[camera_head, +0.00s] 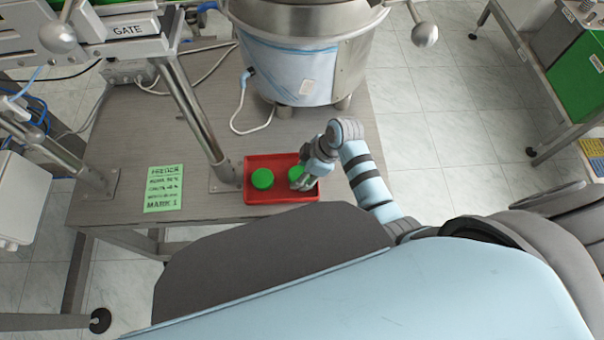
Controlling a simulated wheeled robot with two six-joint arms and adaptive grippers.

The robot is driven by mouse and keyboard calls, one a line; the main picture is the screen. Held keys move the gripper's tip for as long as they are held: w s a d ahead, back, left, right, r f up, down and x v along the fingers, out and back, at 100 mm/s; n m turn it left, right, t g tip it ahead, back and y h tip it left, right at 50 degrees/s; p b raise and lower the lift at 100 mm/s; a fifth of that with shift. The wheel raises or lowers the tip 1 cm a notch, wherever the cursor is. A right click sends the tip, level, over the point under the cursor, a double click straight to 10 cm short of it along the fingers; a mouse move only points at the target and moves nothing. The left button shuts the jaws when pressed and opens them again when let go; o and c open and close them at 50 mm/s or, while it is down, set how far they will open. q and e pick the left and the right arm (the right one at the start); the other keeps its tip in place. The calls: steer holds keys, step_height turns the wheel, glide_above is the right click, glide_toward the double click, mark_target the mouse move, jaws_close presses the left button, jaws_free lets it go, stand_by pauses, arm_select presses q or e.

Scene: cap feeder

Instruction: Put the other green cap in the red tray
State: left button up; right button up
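The red tray (278,196) lies on the grey table near its front edge. One green cap (262,178) sits in the left part of the tray. A second green cap (295,173) is at the right part of the tray, partly hidden by my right gripper (303,184). The fingers of my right gripper point down at this cap, over the tray. I cannot tell whether they are closed on it or whether the cap touches the tray floor. My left gripper is not in view.
A large steel feeder bowl (305,70) stands behind the tray. A metal post (200,125) comes down to the table just left of the tray. A green printed card (163,188) lies farther left.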

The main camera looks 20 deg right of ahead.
steer(key=o, duration=0.7)
steer(key=shift+f, duration=0.1)
steer(key=p+v, duration=0.3)
steer(key=v, duration=0.9)
steer(key=shift+p, duration=0.4)
